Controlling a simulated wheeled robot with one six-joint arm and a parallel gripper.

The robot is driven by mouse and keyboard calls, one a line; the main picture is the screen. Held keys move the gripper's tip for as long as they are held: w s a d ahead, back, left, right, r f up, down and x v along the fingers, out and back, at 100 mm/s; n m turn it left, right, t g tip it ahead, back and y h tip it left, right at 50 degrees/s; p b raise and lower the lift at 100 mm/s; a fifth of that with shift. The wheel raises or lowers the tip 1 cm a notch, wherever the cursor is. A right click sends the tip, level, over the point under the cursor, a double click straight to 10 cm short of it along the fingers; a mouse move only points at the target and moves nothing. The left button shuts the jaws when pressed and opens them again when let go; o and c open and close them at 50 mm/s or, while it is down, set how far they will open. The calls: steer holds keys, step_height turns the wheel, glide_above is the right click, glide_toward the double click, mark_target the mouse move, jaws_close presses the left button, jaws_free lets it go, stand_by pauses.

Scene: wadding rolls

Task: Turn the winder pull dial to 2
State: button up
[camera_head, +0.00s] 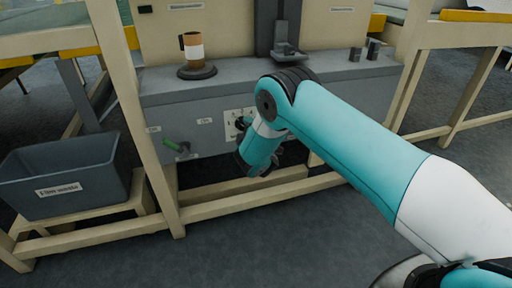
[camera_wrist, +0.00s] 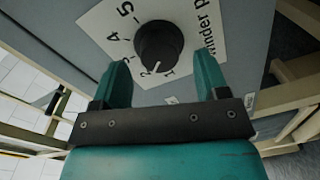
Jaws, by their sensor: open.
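The winder pull dial (camera_wrist: 158,42) is a round black knob on a white numbered plate (camera_wrist: 97,22). In the wrist view its white pointer line points toward the lower edge, near the 2 and 1 marks; the exact setting is hard to tell. The plate (camera_head: 231,115) shows in the head view on the grey machine front, partly hidden by my arm. My gripper (camera_wrist: 163,70) is open, with one teal finger on each side below the knob. The knob lies ahead of the gap, not clasped. My fingertips are hidden in the head view.
A green-handled lever (camera_head: 175,146) sticks out left of the dial plate. A grey bin (camera_head: 65,178) stands at the left. Wooden rails (camera_head: 250,190) run below the panel.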

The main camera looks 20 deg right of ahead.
steer(key=s+b, duration=1.5)
steer(key=b, duration=0.3)
steer(key=shift+s+r, duration=0.4)
